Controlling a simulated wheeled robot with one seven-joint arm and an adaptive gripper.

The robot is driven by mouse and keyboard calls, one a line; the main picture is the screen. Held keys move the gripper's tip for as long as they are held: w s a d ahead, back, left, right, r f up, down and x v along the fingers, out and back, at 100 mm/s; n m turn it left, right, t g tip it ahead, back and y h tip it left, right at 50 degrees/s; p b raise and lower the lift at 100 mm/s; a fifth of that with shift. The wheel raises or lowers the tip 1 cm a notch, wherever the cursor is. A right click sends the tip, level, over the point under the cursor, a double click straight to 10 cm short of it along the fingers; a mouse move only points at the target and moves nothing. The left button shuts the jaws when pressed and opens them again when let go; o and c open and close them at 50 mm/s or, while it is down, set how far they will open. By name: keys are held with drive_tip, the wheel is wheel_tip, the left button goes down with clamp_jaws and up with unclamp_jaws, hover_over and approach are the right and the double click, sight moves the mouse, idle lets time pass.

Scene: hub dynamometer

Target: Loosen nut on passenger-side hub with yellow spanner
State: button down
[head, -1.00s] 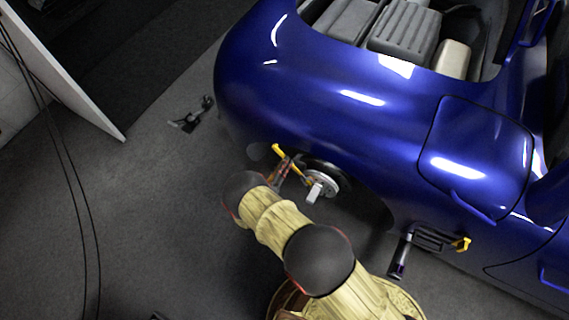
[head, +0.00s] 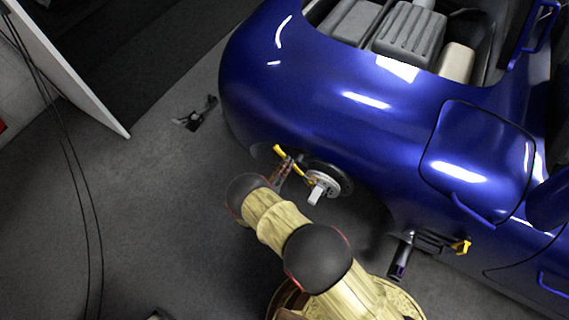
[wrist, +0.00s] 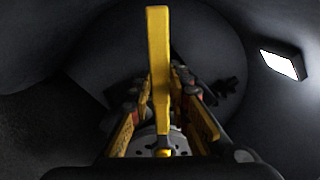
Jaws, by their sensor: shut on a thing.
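The yellow spanner (head: 281,152) shows in the head view just left of the hub, its far end sticking out past my gripper (head: 284,170). The hub (head: 322,186) is a pale disc with a light block-like centre, inside the front wheel arch of the blue car. In the wrist view the spanner (wrist: 159,60) stands upright in the picture between the two fingers of my gripper (wrist: 160,105), which are shut on it. The hub's drilled disc (wrist: 146,142) is partly visible below, behind the spanner. The nut, and whether the spanner is seated on it, cannot be made out.
The blue car body (head: 370,110) overhangs the hub. A stand with a purple and yellow part (head: 402,256) is right of my arm. A black tool-like object (head: 196,114) lies on the floor.

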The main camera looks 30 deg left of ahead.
drive_tip(key=shift+s, duration=0.15)
drive_tip(key=shift+s, duration=0.3)
drive_tip(key=shift+s+a, duration=0.1)
drive_tip(key=shift+s, duration=0.15)
idle(0.7)
drive_tip(key=shift+s+a, duration=0.2)
drive_tip(key=shift+s, duration=2.2)
